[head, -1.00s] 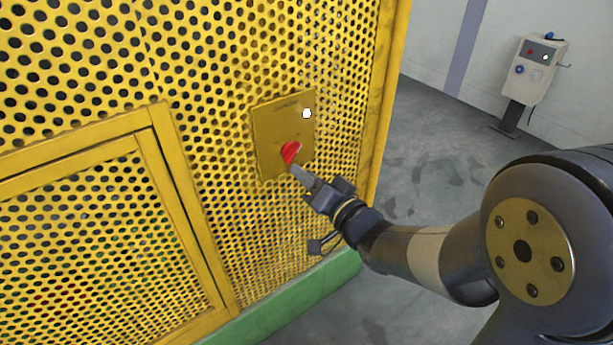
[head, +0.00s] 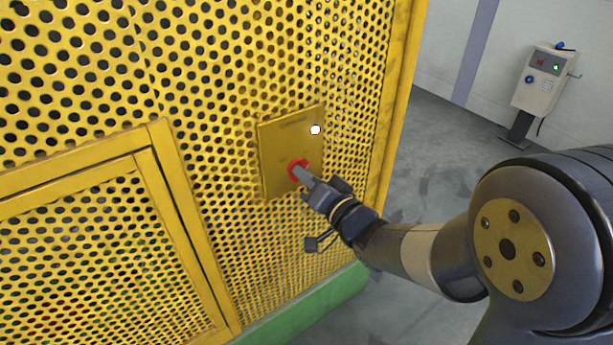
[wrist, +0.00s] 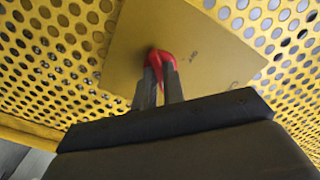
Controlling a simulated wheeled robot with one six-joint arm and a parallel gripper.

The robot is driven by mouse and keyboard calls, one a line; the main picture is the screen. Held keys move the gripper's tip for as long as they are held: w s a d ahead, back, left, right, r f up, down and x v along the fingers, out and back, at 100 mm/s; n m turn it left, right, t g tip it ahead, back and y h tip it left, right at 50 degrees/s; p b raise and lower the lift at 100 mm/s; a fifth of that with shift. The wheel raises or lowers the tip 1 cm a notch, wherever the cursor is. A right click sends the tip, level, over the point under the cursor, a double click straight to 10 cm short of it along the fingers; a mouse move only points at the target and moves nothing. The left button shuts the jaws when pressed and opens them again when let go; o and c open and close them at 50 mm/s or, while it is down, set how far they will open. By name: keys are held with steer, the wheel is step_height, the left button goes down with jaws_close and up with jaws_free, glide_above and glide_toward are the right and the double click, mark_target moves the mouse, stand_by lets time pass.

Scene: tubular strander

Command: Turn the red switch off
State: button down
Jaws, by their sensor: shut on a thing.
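The red switch (head: 296,168) is a rotary knob on a yellow plate (head: 280,134) fixed to the perforated yellow panel. A white round lamp (head: 315,129) sits above it on the plate. My gripper (head: 301,174) reaches the switch from the lower right. In the wrist view my gripper (wrist: 159,74) has its two fingers on either side of the red switch (wrist: 160,55), shut on its handle. The fingers hide part of the handle, and I cannot read its exact angle. Small markings on the plate are too blurred to read.
A yellow framed mesh door (head: 90,240) is at the lower left. A green base rail (head: 320,305) runs under the panel. A grey control box (head: 543,82) on a post stands at the back right. Grey floor (head: 425,170) is clear between.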

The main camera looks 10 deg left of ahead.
steer(key=shift+f+n+b, duration=0.1)
steer(key=shift+n+b, duration=0.25)
steer(key=shift+n, duration=0.05)
steer(key=shift+n+b, duration=5.85)
steer(key=shift+n, duration=2.75)
steer(key=c, duration=1.5)
jaws_free()
steer(key=shift+d, duration=0.1)
